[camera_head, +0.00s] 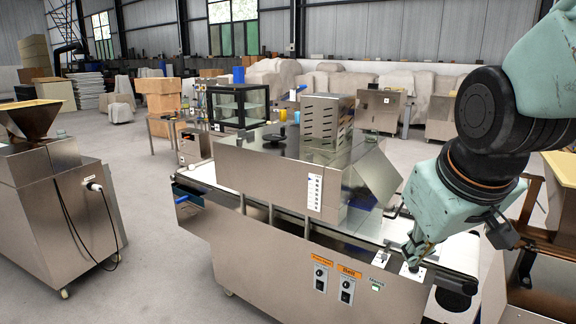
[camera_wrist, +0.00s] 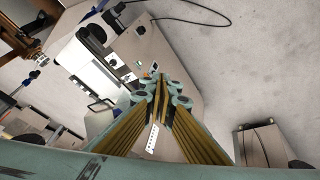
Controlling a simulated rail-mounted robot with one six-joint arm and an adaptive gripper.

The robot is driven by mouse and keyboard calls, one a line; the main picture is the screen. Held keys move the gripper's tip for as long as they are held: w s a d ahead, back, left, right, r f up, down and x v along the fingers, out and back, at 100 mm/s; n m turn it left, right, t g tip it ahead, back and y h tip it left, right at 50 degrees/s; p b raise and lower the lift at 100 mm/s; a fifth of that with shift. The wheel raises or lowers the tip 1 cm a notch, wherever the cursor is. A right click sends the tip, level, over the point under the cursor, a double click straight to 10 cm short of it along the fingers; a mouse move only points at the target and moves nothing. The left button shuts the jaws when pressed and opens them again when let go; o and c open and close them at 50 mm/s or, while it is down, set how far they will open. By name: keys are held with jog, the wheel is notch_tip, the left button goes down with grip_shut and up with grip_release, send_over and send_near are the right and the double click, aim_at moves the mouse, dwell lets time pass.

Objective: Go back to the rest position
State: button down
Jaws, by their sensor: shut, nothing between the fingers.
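My gripper (camera_head: 414,262) is at the right in the head view, low over the right end of the steel dough machine (camera_head: 260,240). Its fingertips are close to a small pale switch plate (camera_head: 411,272) on the machine's top edge; I cannot tell whether they touch it. In the wrist view my gripper (camera_wrist: 160,80) shows with its yellow-brown fingers together and empty. Beyond the fingertips lies the machine's steel side (camera_wrist: 165,60). The fingers hide part of the machine's top.
A second steel machine with a brown hopper (camera_head: 35,118) stands at the left. The machine's sloped steel hood (camera_head: 365,175) rises left of my gripper. A brown frame (camera_head: 550,235) stands at the right edge. Grey floor (camera_head: 150,240) is open between the two machines.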

jog(key=s+a+r+m+g, duration=0.1)
jog(key=s, duration=0.9)
jog(key=s+a+r+m, duration=0.1)
jog(key=s+m, duration=0.1)
jog(key=s, duration=0.8)
jog(key=shift+s+a+r+g+y, duration=0.25)
jog(key=shift+s+a+g+y, duration=0.05)
jog(key=shift+s+a+g, duration=0.1)
jog(key=shift+w, duration=0.1)
